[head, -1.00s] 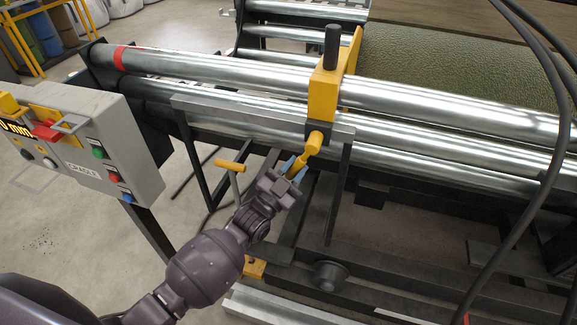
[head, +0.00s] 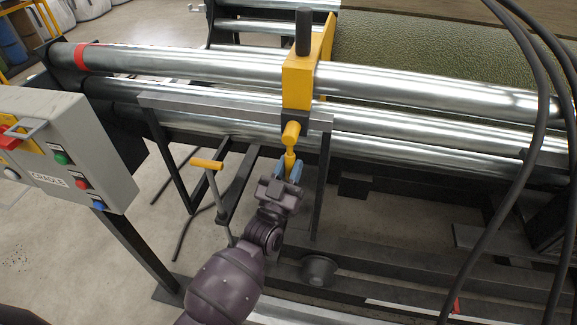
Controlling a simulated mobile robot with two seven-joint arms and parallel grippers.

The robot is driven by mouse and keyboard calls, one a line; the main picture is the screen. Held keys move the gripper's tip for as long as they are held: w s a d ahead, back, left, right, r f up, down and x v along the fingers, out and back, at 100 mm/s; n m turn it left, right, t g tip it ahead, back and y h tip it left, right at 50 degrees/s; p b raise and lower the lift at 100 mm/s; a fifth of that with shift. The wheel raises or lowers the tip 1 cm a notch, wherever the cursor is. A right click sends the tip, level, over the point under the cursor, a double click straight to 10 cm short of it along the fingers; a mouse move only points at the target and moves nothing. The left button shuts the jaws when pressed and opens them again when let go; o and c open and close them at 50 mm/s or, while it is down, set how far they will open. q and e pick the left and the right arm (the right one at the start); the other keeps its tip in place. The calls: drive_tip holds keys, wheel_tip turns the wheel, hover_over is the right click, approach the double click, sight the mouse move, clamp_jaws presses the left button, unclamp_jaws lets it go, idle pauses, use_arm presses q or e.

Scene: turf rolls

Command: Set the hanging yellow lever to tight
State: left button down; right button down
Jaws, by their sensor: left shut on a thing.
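The yellow lever (head: 291,141) hangs down from a dark block under the yellow clamp body (head: 297,82), in front of the metal rollers. It points nearly straight down. My left gripper (head: 289,171) is shut on the lever's lower end, with its blue-grey fingertips around it. The fingers partly hide the lever's tip. No tight mark can be made out near the lever. My right gripper is not in view.
A grey control box (head: 70,150) with buttons stands at the left. A yellow-handled crank (head: 208,164) stands left of my gripper. Dark cables (head: 541,120) hang at the right. Steel rollers (head: 420,95) run behind the lever.

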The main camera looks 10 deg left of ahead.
use_arm(q)
drive_tip(key=c, duration=0.9)
unclamp_jaws()
drive_tip(key=shift+s, duration=0.1)
drive_tip(key=v, duration=1)
drive_tip(key=shift+s+f, duration=0.2)
drive_tip(key=shift+s, duration=0.05)
